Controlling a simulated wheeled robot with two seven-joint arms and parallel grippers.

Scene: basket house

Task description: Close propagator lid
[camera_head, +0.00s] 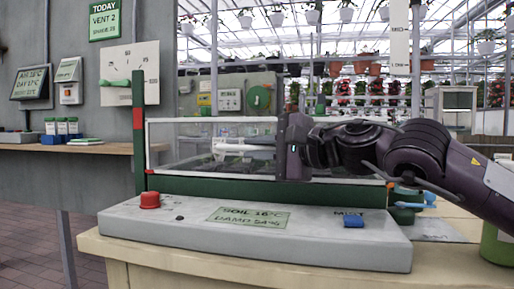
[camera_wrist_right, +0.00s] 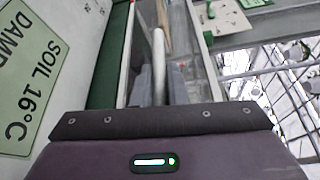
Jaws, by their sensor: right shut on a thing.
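The propagator (camera_head: 250,188) has a dark green base and clear panels in a pale frame. It stands behind the grey control panel. A clear pane with a white edge (camera_head: 200,121) stands above the base; I cannot tell exactly how far the lid is tilted. My right gripper (camera_head: 268,147) reaches in from the right, over the propagator. In the right wrist view its grey fingers (camera_wrist_right: 160,85) are shut on a pale bar (camera_wrist_right: 158,55), which looks like the lid's handle. The arm hides part of the propagator's right side. My left gripper is not in view.
The grey control panel (camera_head: 185,226) in front carries a red button (camera_head: 150,201), a soil display (camera_head: 248,217) and a blue mist button (camera_head: 353,221). A green and red post (camera_head: 139,120) stands at the propagator's left. A green container (camera_head: 497,245) stands at right.

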